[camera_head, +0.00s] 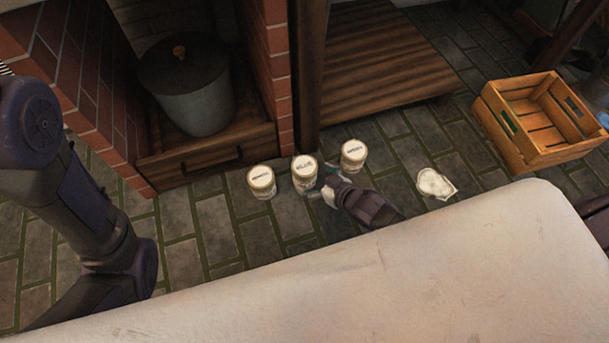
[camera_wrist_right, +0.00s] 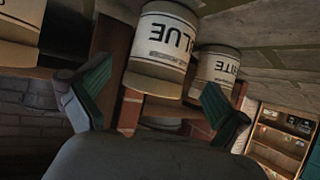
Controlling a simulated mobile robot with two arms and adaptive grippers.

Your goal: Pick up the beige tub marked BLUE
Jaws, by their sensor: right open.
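In the wrist view, which is upside down, the tub marked BLUE (camera_wrist_right: 162,45) stands ahead, between the lines of the two spread green-padded fingers of my right gripper (camera_wrist_right: 160,100). The gripper is open and empty; whether a finger touches the tub I cannot tell. My left arm (camera_head: 75,190) shows at the left, but its gripper is out of view.
The left tub (camera_head: 261,182) and right tub (camera_head: 353,155) stand close on either side. A tub ending in ITE (camera_wrist_right: 217,62) shows in the wrist view. A pale flat piece (camera_head: 436,184) and wooden crate (camera_head: 540,155) lie right. A pale surface (camera_head: 390,275) fills the foreground.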

